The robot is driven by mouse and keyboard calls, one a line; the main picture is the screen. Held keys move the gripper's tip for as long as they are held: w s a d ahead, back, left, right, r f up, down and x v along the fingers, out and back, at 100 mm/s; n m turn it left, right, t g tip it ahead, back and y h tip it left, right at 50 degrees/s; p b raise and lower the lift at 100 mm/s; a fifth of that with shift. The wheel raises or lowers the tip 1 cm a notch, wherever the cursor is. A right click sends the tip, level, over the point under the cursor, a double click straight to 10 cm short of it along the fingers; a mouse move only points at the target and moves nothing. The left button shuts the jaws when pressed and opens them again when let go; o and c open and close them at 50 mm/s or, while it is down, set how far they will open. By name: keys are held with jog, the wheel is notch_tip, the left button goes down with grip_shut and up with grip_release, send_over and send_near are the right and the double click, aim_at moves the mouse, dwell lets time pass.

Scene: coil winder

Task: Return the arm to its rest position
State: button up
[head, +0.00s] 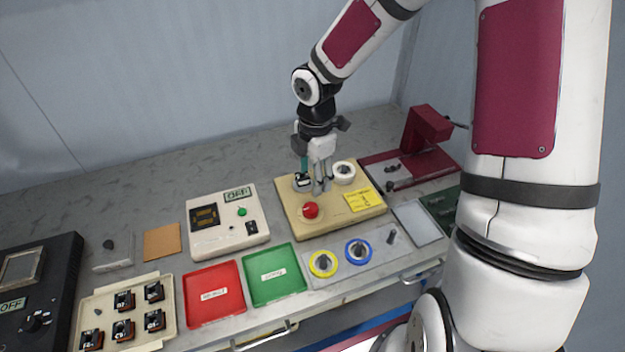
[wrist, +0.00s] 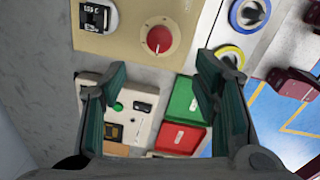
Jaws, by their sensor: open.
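My gripper (head: 314,178) points down over the beige box (head: 345,207) on the bench in the head view. In the wrist view my gripper (wrist: 162,75) has its two teal-padded fingers spread wide with nothing between them. The beige box carries a red knob (head: 311,210), a small black counter (head: 302,181), a white round part (head: 344,170) and a yellow note (head: 360,199). The red knob (wrist: 159,40) and counter (wrist: 94,16) also show in the wrist view. The exact gap between fingertips and box cannot be told.
A dark red machine (head: 425,150) stands right of the box. A white switch unit (head: 228,228), red tray (head: 213,293) and green tray (head: 273,274) lie left and in front. Yellow (head: 323,264) and blue (head: 358,251) rings sit in front. The back of the bench is clear.

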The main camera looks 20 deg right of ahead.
dwell(0.4)
jog(key=s+d+r+m+t+h, duration=0.1)
jog(key=s+r+m+t, duration=0.1)
jog(key=s+r+m, duration=0.7)
jog(key=s+d+r+m+t+h, duration=0.1)
jog(key=s+r+m, duration=0.4)
jog(key=r, duration=0.8)
jog(key=s+a+r+m+t+y, duration=0.1)
jog(key=s+a+r+m+t, duration=0.1)
jog(key=s+m, duration=0.4)
jog(key=shift+s+a+r+y, duration=0.2)
jog(key=shift+s+r+y, duration=0.2)
jog(key=shift+s+r, duration=0.4)
jog(key=shift+s+f, duration=0.1)
jog(key=shift+s, duration=0.05)
jog(key=shift+d+m, duration=0.3)
jog(key=shift+d, duration=0.1)
